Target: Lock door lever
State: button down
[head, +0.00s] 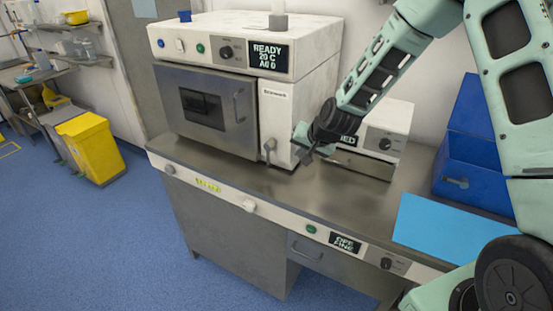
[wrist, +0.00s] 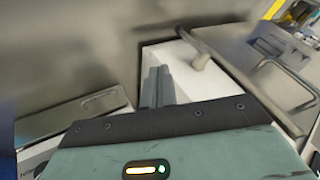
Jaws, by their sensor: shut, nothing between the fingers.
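The grey door lever (head: 269,150) is on the lower part of the white front panel (head: 276,115), right of the oven door, and points down. In the wrist view the lever (wrist: 196,50) shows right of my fingers, sticking out from the white panel (wrist: 172,62). The grey oven door (head: 205,110) looks closed, with a dark window and a vertical handle (head: 240,105). My gripper (head: 303,153) is shut and empty, just right of the lever. In the wrist view its fingers (wrist: 157,86) are together, apart from the lever.
The oven stands on a steel bench (head: 240,175). A smaller white device (head: 375,140) is behind and right of my gripper. A blue box (head: 475,165) and a light blue sheet (head: 445,228) are at the right. The bench front before the oven is clear.

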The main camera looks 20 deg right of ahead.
jog(key=p+x, duration=0.4)
jog(key=x, duration=0.5)
jog(key=shift+w+a+f, duration=0.1)
jog(key=shift+w+a+p, duration=0.7)
jog(key=shift+a+p, duration=0.15)
jog(key=shift+a, duration=0.1)
jog(key=shift+w+a+f+p, duration=0.2)
jog(key=shift+w+a+p, duration=0.2)
jog(key=shift+w+a, duration=0.2)
